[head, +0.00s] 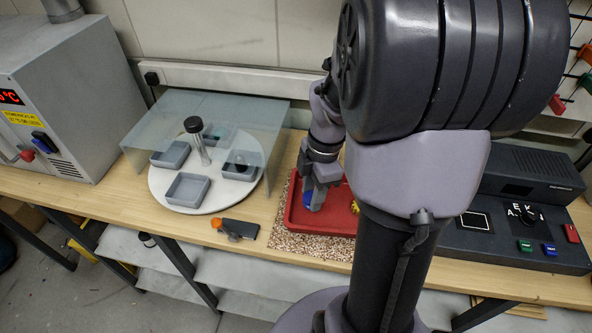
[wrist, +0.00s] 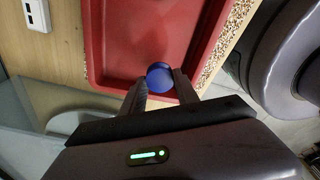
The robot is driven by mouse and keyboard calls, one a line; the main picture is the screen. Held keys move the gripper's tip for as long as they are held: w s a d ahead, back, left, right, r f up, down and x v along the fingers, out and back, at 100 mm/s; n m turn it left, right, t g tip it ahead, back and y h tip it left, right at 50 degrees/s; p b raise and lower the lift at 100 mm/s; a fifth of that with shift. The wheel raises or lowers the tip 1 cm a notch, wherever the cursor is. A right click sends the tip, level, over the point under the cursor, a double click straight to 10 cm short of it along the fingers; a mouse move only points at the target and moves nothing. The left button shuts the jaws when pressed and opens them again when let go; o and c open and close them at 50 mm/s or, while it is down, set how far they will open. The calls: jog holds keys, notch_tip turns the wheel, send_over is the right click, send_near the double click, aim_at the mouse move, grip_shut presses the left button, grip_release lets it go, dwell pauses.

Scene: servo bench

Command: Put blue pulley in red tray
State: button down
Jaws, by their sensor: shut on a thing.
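The blue pulley (wrist: 159,76) is between my gripper's fingertips in the wrist view, over the floor of the red tray. My gripper (wrist: 160,84) is shut on it. In the head view a bit of the blue pulley (head: 308,196) shows below my gripper (head: 314,200), inside the outline of the red tray. I cannot tell whether the pulley touches the tray floor. The red tray (head: 298,222) lies on a speckled mat on the bench; my arm hides its right part. Its rim also shows in the wrist view (wrist: 93,40).
A yellow thing (head: 355,207) is in the tray, partly hidden by my arm. Left stands a white turntable (head: 215,198) with grey bins under a glass shield (head: 150,140). A dark device with an orange knob (head: 236,228) lies before it. A control box (head: 520,215) stands right.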

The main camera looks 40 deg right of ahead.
jog(key=d, duration=0.2)
jog(key=shift+w+d+f, duration=0.2)
jog(key=shift+w+d, duration=0.1)
jog(key=shift+w, duration=0.05)
notch_tip(320, 180, down, 4)
jog(key=b, duration=0.3)
jog(key=shift+r, duration=0.35)
jog(key=c, duration=1.4)
grip_release()
jog(key=shift+f, duration=0.25)
jog(key=o, duration=0.5)
jog(key=shift+r, duration=0.15)
